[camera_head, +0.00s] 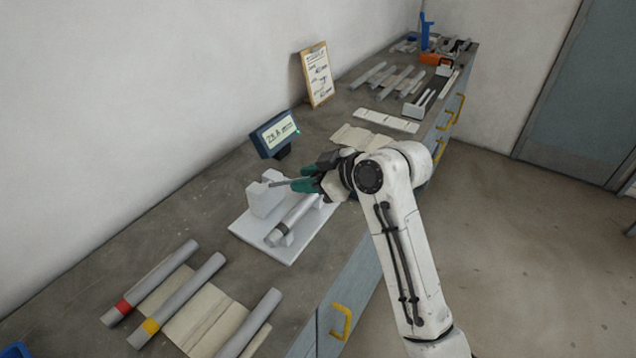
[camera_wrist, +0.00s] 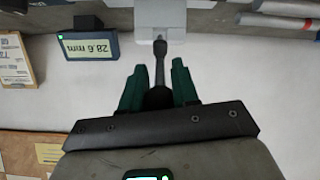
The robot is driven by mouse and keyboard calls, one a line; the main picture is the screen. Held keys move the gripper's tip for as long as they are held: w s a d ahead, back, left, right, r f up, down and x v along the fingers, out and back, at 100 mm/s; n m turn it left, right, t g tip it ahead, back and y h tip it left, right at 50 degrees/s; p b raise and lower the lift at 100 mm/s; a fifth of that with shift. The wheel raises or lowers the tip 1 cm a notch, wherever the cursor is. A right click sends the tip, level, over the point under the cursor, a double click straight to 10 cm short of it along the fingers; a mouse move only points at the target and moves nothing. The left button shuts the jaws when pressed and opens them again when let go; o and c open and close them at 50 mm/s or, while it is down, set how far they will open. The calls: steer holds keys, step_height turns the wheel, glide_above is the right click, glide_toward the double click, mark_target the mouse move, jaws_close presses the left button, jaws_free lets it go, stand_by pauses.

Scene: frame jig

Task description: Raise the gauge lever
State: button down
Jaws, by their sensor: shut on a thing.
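The gauge is a pale block (camera_head: 262,200) on a white base plate (camera_head: 250,238); the block also shows at the top of the wrist view (camera_wrist: 160,18). Its dark grey lever (camera_head: 280,183) sticks out from the block towards my gripper and runs between the fingers in the wrist view (camera_wrist: 160,65). My gripper (camera_head: 308,184) has green fingers, shut on the lever's outer end; the wrist view shows one finger on each side (camera_wrist: 158,88). A grey tube (camera_head: 292,222) with a dark band lies on the plate, below my gripper. The fingers hide the lever's end.
A display (camera_head: 275,133) stands behind the gauge; it reads about 28.6 mm, upside down in the wrist view (camera_wrist: 88,45). A clipboard (camera_head: 317,75) leans on the wall. Banded tubes (camera_head: 178,300) lie on the bench at front left. More tubes and tools lie at the far end.

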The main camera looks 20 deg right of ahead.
steer(key=w+a+r, duration=0.1)
steer(key=w+a+r+p, duration=0.1)
steer(key=r, duration=0.1)
steer(key=w+r, duration=0.1)
steer(key=shift+w+a+r, duration=0.35)
steer(key=shift+w+a, duration=0.05)
steer(key=shift+w+a+r, duration=0.2)
steer(key=shift+w+a, duration=0.15)
steer(key=shift+w, duration=0.1)
steer(key=shift+w+a+r, duration=0.2)
steer(key=shift+w+a, duration=0.1)
steer(key=shift+w, duration=0.15)
steer(key=shift+s+f, duration=0.1)
steer(key=shift+f, duration=0.25)
steer(key=c, duration=1.1)
jaws_free()
steer(key=shift+c, duration=0.2)
steer(key=shift+o, duration=1.3)
steer(key=shift+r, duration=0.2)
steer(key=b+v, duration=0.1)
steer(key=v, duration=0.9)
steer(key=shift+s+d+r, duration=0.15)
steer(key=shift+s+d, duration=0.05)
steer(key=shift+c, duration=0.3)
